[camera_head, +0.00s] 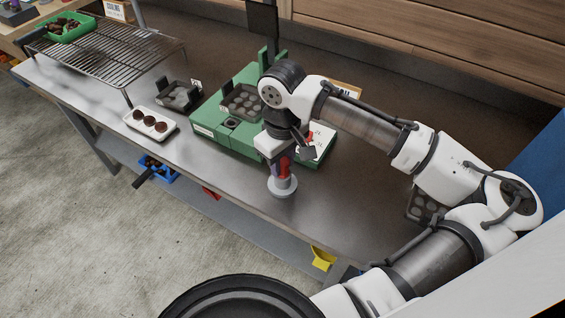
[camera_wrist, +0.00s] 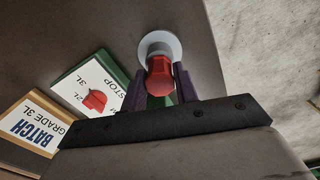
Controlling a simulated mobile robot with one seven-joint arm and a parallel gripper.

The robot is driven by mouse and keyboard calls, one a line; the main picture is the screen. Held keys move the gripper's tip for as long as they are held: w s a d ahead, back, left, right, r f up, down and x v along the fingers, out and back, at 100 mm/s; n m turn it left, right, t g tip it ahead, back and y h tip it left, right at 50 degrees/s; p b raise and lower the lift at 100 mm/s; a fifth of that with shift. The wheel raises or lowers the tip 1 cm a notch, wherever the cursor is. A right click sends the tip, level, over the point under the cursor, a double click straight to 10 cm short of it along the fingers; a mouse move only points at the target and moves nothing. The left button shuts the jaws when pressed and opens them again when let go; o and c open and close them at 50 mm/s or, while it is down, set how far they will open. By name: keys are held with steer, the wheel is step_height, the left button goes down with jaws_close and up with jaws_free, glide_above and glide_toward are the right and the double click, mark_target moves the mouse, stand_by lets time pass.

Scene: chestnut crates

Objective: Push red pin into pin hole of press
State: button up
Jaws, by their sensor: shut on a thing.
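My gripper (camera_head: 284,160) is shut on the red pin (camera_head: 284,172), and its fingers stand on either side of the pin's red head (camera_wrist: 159,78) in the wrist view. The pin is directly over a round pale grey holder (camera_head: 283,187), also seen in the wrist view (camera_wrist: 160,43). I cannot tell whether the pin's lower end is still in the holder. The green press (camera_head: 212,127) stands to the left and behind, with a dark plate of round hollows on it. My arm hides part of the press, and I cannot make out the pin hole for certain.
A panel with a red knob (camera_wrist: 95,101) and STOP lettering is beside the press. A white tray (camera_head: 138,123) with dark round pieces, a dark mould (camera_head: 178,94) and a wire rack (camera_head: 100,52) lie left. The steel bench (camera_head: 230,175) is clear around the holder; its front edge is close.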

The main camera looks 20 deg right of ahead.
step_height(320, 180, up, 20)
steer(key=b, duration=0.1)
steer(key=shift+f, duration=0.15)
stand_by(0.5)
